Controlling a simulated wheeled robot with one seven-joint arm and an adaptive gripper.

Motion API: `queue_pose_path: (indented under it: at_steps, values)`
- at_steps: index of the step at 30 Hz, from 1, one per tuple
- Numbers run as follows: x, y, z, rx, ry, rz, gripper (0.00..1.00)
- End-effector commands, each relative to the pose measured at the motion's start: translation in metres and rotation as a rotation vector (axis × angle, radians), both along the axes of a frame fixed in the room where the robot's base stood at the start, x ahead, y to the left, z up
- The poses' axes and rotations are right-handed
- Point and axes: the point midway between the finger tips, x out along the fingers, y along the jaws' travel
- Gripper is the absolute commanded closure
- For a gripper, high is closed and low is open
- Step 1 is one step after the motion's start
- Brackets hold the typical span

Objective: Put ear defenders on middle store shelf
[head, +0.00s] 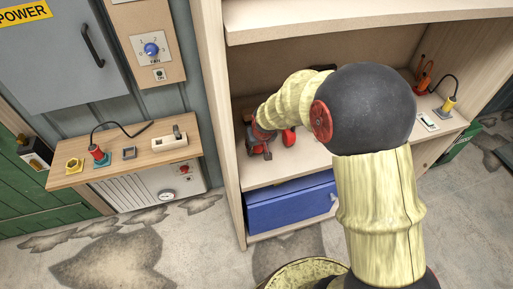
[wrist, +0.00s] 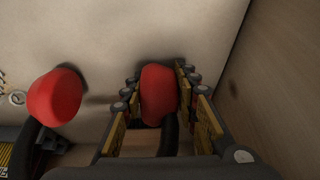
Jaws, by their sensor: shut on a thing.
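The ear defenders have two red cups and a dark band. In the wrist view one red cup (wrist: 158,88) sits between the fingers of my gripper (wrist: 157,100), which is shut on it. The other red cup (wrist: 55,97) hangs free to the left. In the head view a red cup (head: 289,137) shows just right of my gripper (head: 262,150), inside the wooden store unit. They are over the shelf board (head: 262,177) above a blue box; whether they touch it I cannot tell. My arm hides much of this shelf.
A higher shelf board (head: 290,28) crosses above my arm. The unit's left side panel (head: 222,120) stands close beside my gripper. The blue box (head: 290,205) sits below the shelf. A red tool (head: 424,78) stands at the shelf's right end, near a yellow-based plug (head: 448,106).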

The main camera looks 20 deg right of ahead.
Motion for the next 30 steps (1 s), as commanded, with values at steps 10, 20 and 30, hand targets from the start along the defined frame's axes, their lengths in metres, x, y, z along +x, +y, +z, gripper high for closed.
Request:
queue_pose_path:
  at_steps: [10, 20, 30]
  values:
    - [0.0, 0.0, -0.003, 0.0, 0.001, 0.0, 0.58]
    - [0.0, 0.0, -0.003, 0.0, 0.001, 0.0, 0.52]
    - [-0.011, 0.0, 0.03, 0.0, -0.002, 0.0, 0.52]
